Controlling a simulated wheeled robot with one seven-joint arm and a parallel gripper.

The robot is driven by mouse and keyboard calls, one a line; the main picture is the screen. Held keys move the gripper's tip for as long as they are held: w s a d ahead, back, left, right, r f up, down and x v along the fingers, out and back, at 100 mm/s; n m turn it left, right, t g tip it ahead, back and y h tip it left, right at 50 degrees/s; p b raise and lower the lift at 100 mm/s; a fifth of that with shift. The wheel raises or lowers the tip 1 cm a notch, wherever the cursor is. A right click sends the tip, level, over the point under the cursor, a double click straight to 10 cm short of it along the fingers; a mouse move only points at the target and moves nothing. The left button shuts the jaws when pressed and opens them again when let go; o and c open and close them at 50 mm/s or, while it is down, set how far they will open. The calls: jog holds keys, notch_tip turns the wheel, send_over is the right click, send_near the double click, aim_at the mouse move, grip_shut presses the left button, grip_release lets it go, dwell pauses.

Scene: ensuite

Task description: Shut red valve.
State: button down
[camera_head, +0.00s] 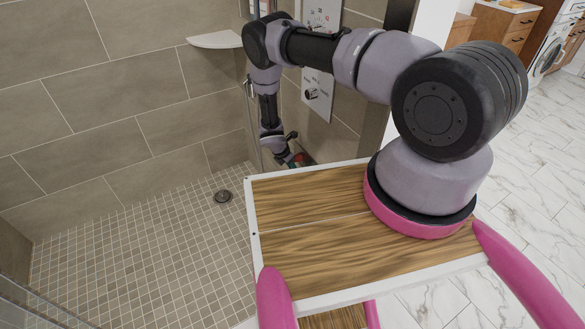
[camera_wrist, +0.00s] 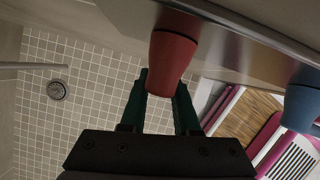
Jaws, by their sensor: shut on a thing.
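The red valve (camera_wrist: 172,58) is a rounded red handle in the wrist view, sticking out from a metal bar along the wall. My gripper (camera_wrist: 163,92) has its two dark green fingers on either side of the red handle's end, shut on it. In the head view my gripper (camera_head: 297,160) is small and low against the shower wall, with a bit of red at its tip. The rest of the valve is hidden there by my arm and gripper.
A blue handle (camera_wrist: 303,100) sits on the same metal bar (camera_wrist: 245,42), to the right in the wrist view. A drain (camera_head: 222,196) lies in the tiled shower floor. A white corner shelf (camera_head: 214,40) is on the wall. The shower floor is clear.

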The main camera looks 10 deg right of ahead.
jog(key=shift+w+d+r+t, duration=0.1)
jog(key=shift+w+r+t, duration=0.05)
jog(key=shift+w+t, duration=0.25)
jog(key=c, duration=0.8)
grip_release()
jog(key=shift+c, duration=0.2)
jog(key=shift+s, duration=0.1)
jog(key=shift+r, duration=0.15)
jog(key=v, duration=1)
jog(key=shift+r, duration=0.25)
jog(key=shift+s, duration=0.1)
